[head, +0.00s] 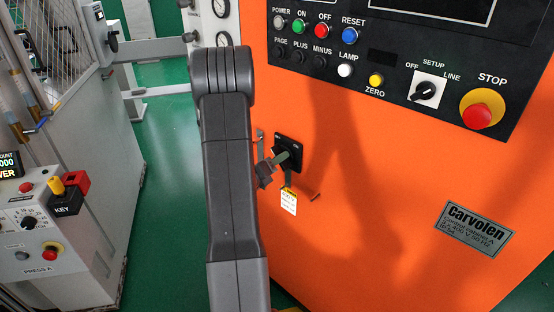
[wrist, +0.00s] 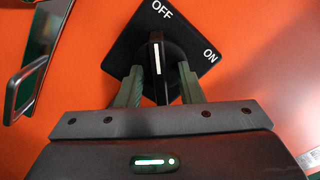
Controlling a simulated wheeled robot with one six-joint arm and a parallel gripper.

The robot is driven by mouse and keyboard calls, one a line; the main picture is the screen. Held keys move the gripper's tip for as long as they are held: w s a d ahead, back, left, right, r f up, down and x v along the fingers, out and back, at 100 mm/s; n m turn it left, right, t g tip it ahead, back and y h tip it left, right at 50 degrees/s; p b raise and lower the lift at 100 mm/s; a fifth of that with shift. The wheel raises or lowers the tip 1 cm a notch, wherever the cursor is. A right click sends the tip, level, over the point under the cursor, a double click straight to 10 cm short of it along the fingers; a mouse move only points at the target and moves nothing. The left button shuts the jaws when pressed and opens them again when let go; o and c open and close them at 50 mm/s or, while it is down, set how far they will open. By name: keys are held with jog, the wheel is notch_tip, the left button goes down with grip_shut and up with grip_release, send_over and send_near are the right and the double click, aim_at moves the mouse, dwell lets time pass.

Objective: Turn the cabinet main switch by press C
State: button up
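The cabinet main switch (wrist: 157,52) is a black rotary knob on a black square plate marked OFF and ON. Its white line points towards OFF in the wrist view. The switch plate also shows on the orange cabinet front in the head view (head: 293,143), partly hidden by my gripper. My gripper (wrist: 161,76) has its two green fingers on either side of the knob's handle, with a visible gap on each side. In the head view my gripper (head: 281,158) reaches the switch from the left; the fingertips are hard to make out there.
A yellow-white tag (head: 288,201) hangs below the switch. Above is a button panel with a red STOP button (head: 477,116) and a SETUP selector (head: 425,90). A metal handle (wrist: 28,82) stands left of the switch. A PRESS A box (head: 30,225) stands at far left.

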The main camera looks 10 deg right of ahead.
jog(key=shift+c, duration=0.4)
grip_shut()
jog(key=shift+f+b, duration=0.1)
jog(key=shift+b, duration=0.3)
jog(key=m+b, duration=1.7)
jog(key=b, duration=1.2)
jog(key=shift+m+b, duration=0.4)
